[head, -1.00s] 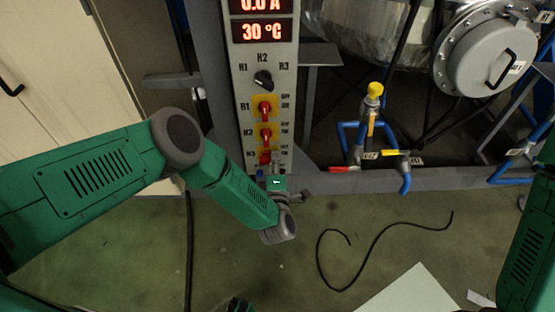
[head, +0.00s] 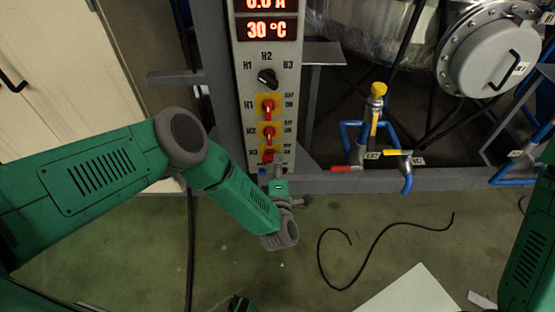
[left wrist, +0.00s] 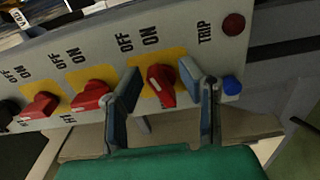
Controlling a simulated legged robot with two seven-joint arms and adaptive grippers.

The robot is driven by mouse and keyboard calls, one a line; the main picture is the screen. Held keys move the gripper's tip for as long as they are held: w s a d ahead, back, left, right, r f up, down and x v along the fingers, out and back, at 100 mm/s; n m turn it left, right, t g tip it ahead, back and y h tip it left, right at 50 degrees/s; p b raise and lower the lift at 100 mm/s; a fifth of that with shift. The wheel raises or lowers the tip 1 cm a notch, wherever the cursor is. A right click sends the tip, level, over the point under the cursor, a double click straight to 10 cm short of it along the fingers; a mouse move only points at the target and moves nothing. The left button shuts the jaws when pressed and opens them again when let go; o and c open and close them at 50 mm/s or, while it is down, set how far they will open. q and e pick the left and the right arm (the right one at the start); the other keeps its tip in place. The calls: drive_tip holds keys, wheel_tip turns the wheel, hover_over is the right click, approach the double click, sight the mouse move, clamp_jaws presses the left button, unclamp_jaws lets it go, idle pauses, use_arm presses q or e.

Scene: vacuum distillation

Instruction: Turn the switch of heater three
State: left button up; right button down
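The heater three switch, a red knob on a yellow plate, is the lowest of the three red knobs in the head view (head: 267,155). In the left wrist view the knob (left wrist: 161,86) sits between my left gripper's two fingers, with a small gap visible on each side. My left gripper (left wrist: 162,80) is open there; in the head view it (head: 271,174) is just below the knob, at the panel's lower end. My right gripper is not in view; only part of the right arm shows.
The red knobs of H1 (head: 268,106) and H2 (head: 268,132) sit above, with a black selector (head: 267,77) higher up. A blue button (left wrist: 231,85) and a dark red TRIP lamp (left wrist: 233,23) are near the gripper. Blue pipes with a yellow-capped valve (head: 376,100) stand right.

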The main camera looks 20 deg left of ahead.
sight(270, 162)
use_arm(q)
drive_tip(key=v, duration=1)
drive_tip(key=shift+w+a+n, duration=0.55)
drive_tip(key=shift+w+a, duration=0.35)
drive_tip(key=shift+w, duration=0.95)
drive_tip(key=shift+w+a+n, duration=0.5)
drive_tip(key=shift+w+a, duration=0.4)
drive_tip(key=shift+w, duration=0.9)
drive_tip(key=shift+w+a+n, duration=0.55)
drive_tip(key=shift+w+a, duration=0.4)
drive_tip(key=shift+w, duration=0.9)
drive_tip(key=shift+r, duration=0.1)
